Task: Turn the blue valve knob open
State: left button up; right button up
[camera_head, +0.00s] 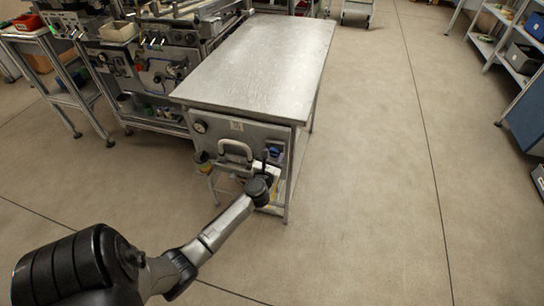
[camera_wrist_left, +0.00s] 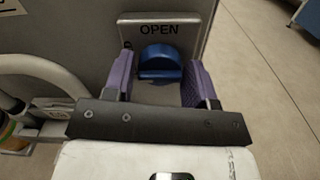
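The blue valve knob (camera_wrist_left: 160,62) sits on a metal plate marked OPEN (camera_wrist_left: 160,28), in front of a grey panel. The knob also shows small in the head view (camera_head: 275,148), near the right end of the panel. My left gripper (camera_wrist_left: 160,72) is open, its two purple fingers on either side of the knob. A slim gap shows at the left finger. The right finger looks very near the knob, and I cannot tell if it touches. In the head view the left gripper (camera_head: 266,168) is at the panel, partly hidden by its wrist. My right gripper is not in view.
The panel (camera_head: 226,130) carries a round gauge (camera_head: 200,126) and a curved handle (camera_head: 235,150) left of the knob. The handle also shows close to my gripper in the wrist view (camera_wrist_left: 45,68). A metal table top (camera_head: 265,60) lies above. Open floor is to the right.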

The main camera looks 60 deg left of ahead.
pick_arm(q)
jog(key=c, duration=0.5)
jog(key=shift+c, duration=0.2)
jog(key=m+p, duration=0.2)
jog(key=shift+r+p, duration=0.2)
jog(key=shift+p, duration=0.15)
jog(key=m+p, duration=0.2)
jog(key=m, duration=0.1)
jog(key=shift+m+p, duration=0.35)
jog(key=shift+m, duration=0.05)
jog(key=m+p, duration=0.4)
jog(key=m, duration=0.2)
jog(key=m+p, duration=0.2)
jog(key=m, duration=0.2)
jog(key=shift+f+m, duration=0.1)
jog(key=shift+m, duration=0.3)
jog(key=shift+m+p, duration=0.45)
jog(key=shift+m, duration=0.05)
jog(key=shift+f, duration=0.1)
